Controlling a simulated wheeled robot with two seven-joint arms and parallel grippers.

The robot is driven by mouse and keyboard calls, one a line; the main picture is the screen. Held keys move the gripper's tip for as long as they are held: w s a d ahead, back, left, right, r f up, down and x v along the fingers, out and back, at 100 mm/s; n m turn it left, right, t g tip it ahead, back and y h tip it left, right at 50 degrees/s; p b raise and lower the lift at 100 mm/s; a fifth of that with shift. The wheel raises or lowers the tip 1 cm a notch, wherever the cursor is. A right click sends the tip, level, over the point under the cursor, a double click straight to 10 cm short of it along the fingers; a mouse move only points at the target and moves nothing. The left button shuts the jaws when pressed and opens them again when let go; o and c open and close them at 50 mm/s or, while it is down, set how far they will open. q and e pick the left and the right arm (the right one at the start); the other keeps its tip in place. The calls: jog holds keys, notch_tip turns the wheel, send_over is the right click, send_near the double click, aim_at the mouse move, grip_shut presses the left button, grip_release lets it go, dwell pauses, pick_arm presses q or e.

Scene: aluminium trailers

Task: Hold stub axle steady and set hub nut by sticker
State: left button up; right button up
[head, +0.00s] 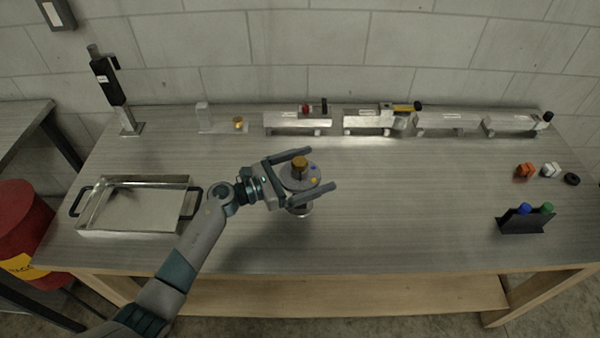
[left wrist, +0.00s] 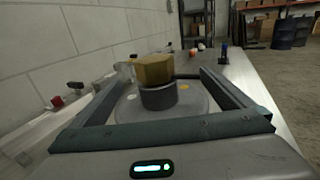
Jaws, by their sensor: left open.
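The stub axle stands upright on the bench, with a round grey flange (head: 289,183) and a base below it. A brass hub nut (head: 299,165) sits on top; in the left wrist view the nut (left wrist: 154,70) is above a dark collar (left wrist: 158,97). The flange carries a blue sticker (head: 315,180) and a yellow sticker (head: 313,168); a yellow sticker (left wrist: 183,87) also shows in the left wrist view. My left gripper (head: 322,168) is open, its fingers on either side of the axle. Whether they touch it is unclear. My right gripper is out of view.
A metal tray (head: 133,231) with black handles lies at the left. Several metal blocks (head: 297,121) line the back. A black holder (head: 525,222) with blue and green items and small loose parts (head: 524,170) are at the right.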

pick_arm(q)
jog(key=shift+w+d, duration=0.1)
jog(key=shift+d, duration=0.15)
jog(key=shift+c, duration=0.3)
jog(key=c, duration=1.9)
